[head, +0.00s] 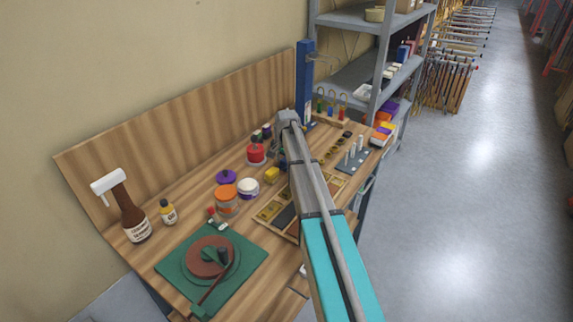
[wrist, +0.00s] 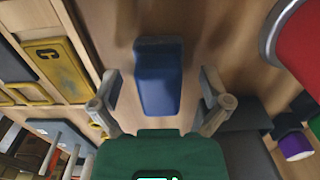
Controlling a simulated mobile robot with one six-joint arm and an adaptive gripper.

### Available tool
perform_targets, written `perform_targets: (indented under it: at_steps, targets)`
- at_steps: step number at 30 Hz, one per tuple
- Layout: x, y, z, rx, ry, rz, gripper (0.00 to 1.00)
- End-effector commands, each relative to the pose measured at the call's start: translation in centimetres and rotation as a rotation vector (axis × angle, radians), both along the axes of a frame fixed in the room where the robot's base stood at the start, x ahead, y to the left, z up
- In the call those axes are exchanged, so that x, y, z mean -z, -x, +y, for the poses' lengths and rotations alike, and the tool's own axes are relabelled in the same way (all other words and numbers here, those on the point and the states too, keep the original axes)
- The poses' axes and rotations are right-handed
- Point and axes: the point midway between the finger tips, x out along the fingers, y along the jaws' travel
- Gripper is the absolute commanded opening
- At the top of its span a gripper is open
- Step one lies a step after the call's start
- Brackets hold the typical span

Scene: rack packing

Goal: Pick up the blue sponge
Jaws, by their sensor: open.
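The blue sponge (wrist: 158,80) stands out as a dark blue block in the upper middle of the wrist view, over the wooden tabletop. My gripper (wrist: 160,92) is open, with one finger on each side of the sponge and a visible gap to both. Nothing is held. In the head view my gripper (head: 284,122) is at the back of the workbench, small and partly behind my arm. I cannot make out the sponge there.
A red container (wrist: 302,48) is close by at the right of the wrist view. A wooden tray (wrist: 82,28) with yellow-framed pieces lies to the left. A purple-lidded jar (wrist: 293,146) is at lower right. In the head view, a spray bottle (head: 133,218) stands on the bench's left.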

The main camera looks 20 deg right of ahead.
Motion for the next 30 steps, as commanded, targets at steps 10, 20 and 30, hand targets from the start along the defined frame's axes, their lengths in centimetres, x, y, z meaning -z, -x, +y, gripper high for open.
perform_targets:
  at_steps: [10, 20, 30]
  targets:
    - [0.0, 0.0, 0.0, 0.0, 0.0, 0.0, 0.69]
    - [0.0, -0.01, 0.01, 0.0, 0.0, 0.0, 0.16]
    - [-0.22, -0.01, 0.01, 0.0, 0.0, 0.0, 0.16]
